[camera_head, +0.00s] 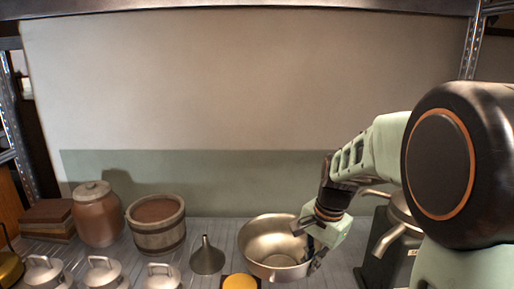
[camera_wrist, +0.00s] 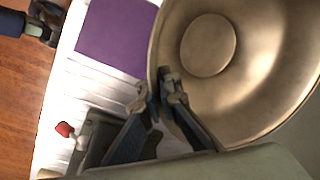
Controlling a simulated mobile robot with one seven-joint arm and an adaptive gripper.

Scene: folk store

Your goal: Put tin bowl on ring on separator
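The tin bowl (camera_head: 268,241) is a wide metal bowl at the middle right of the shelf in the head view. It fills the upper right of the wrist view (camera_wrist: 262,85), its hollow side facing the camera. My gripper (camera_head: 308,243) is at the bowl's right rim. In the wrist view, its fingertips (camera_wrist: 168,88) come together at the rim and appear shut on it. I cannot tell whether the bowl touches the shelf. The separator (camera_head: 386,262) stands to the right of the bowl, with metal spouts, partly hidden by my arm. I cannot make out its ring.
A grey funnel (camera_head: 207,258) stands left of the bowl, and a yellow-topped item (camera_head: 240,283) is in front. A wooden tub (camera_head: 156,231), a brown jar (camera_head: 97,221) and several lidded metal cans (camera_head: 104,273) stand farther left. A purple square (camera_wrist: 115,36) shows in the wrist view.

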